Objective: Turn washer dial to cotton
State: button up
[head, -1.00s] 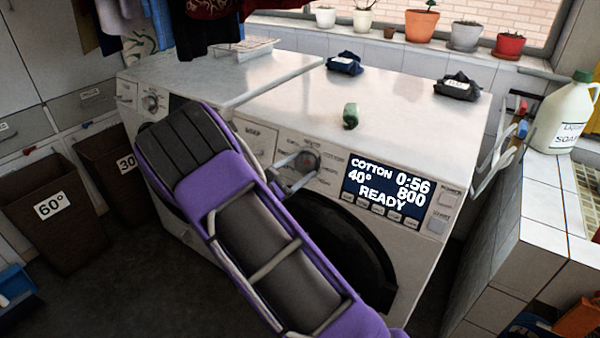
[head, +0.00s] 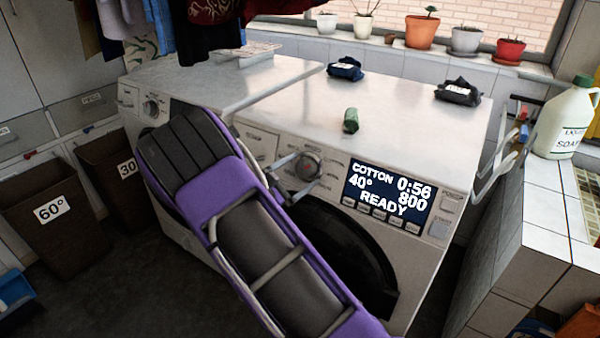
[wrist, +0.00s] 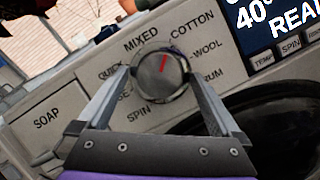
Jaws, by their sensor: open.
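The washer (head: 400,120) is the white machine on the right. Its round silver dial (wrist: 158,88) has a red mark pointing up and slightly right, between the MIXED label (wrist: 141,40) and the COTTON label (wrist: 192,26). The dial also shows in the head view (head: 308,166). The washer's display (head: 388,192) reads COTTON, 40°, 0:56, 800, READY. My gripper (wrist: 160,72) is open, with one finger on each side of the dial; I cannot tell whether they touch it. In the head view my purple arm covers part of the washer front and door.
A second white machine (head: 220,85) stands at left. On the washer top are a small green item (head: 351,120) and dark folded bundles (head: 459,92). A tiled counter (head: 535,200) with a soap jug (head: 563,120) is at right. Laundry bins (head: 55,215) stand at left.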

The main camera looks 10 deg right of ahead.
jog(key=shift+a, duration=0.1)
jog(key=v, duration=1.7)
jog(key=shift+s+p, duration=0.15)
jog(key=shift+p, duration=0.2)
